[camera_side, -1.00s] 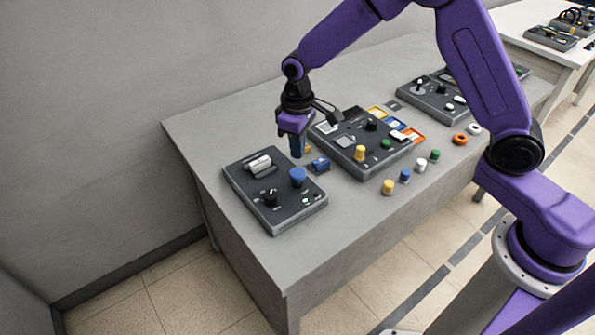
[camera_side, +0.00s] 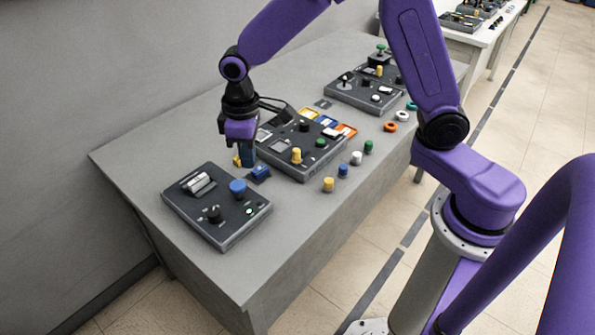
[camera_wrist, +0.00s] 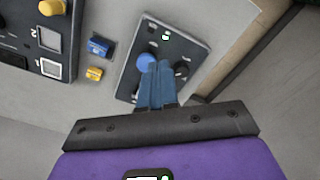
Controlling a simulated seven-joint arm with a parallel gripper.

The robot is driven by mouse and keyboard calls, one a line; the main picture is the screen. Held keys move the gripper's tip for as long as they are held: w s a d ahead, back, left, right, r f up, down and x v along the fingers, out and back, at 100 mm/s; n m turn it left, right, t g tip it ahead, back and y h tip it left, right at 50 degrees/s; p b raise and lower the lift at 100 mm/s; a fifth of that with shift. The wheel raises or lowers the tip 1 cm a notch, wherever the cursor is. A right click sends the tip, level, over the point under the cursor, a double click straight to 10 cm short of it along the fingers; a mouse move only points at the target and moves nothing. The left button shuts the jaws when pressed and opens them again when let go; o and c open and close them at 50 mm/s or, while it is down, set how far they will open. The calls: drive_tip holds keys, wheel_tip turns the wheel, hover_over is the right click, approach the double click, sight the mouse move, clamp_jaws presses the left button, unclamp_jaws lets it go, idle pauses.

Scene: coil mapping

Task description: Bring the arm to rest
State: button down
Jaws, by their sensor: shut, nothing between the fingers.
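My gripper (camera_side: 247,162) hangs upright over the table (camera_side: 125,158), its blue fingers shut and empty. In the side view it is between the dark panel with a blue knob (camera_side: 217,210) and the larger panel (camera_side: 280,160). A blue block (camera_side: 260,173) is just right of the fingertips, and a yellow block (camera_side: 237,160) is partly hidden behind them. In the wrist view the shut fingers (camera_wrist: 158,70) cover part of the blue-knob panel (camera_wrist: 128,75). The gap to the surface below is hard to judge.
A row of small coloured knobs (camera_side: 342,170) stands along the table's front side. Another panel with a small lever (camera_side: 352,92) is farther back. A grey wall (camera_side: 60,80) runs along the left. The table's near left corner is bare.

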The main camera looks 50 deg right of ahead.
drive_tip(key=s+d+r+n, duration=0.1)
drive_tip(key=s+d+r, duration=0.1)
drive_tip(key=s, duration=0.6)
drive_tip(key=s+d+r+n, duration=0.2)
drive_tip(key=s+d, duration=0.3)
drive_tip(key=s, duration=0.4)
drive_tip(key=s+d+r+n, duration=0.2)
drive_tip(key=s+d, duration=0.2)
drive_tip(key=s, duration=0.5)
drive_tip(key=shift+s, duration=0.2)
